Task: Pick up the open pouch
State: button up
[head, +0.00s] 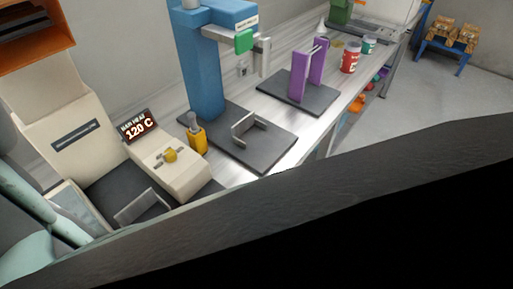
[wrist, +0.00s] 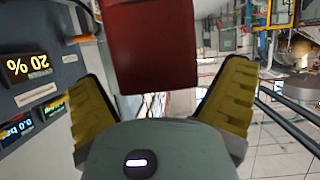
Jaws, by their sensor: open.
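My gripper (wrist: 166,72) is open in the wrist view, its two yellow-padded fingers spread wide apart. A dark red, flat-faced thing (wrist: 150,45) shows in the gap between them, with clear space on both sides. I cannot tell whether it is the open pouch, or how far off it is. In the head view no open pouch can be made out for certain, and my gripper does not show there. Several brown bags (head: 452,36) stand on a blue stool (head: 446,56) at the far right.
The bench (head: 285,72) carries a white machine (head: 165,160) reading 120 C, a blue press (head: 202,75), a yellow bottle (head: 197,138), purple uprights (head: 300,76) and a red jar (head: 350,57). A large dark shape hides the head view's lower part. Display panels (wrist: 30,65) show at wrist-view left.

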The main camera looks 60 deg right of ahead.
jog(key=shift+a+f, duration=0.15)
jog(key=shift+a, duration=0.15)
jog(key=shift+c, duration=0.4)
jog(key=c, duration=0.9)
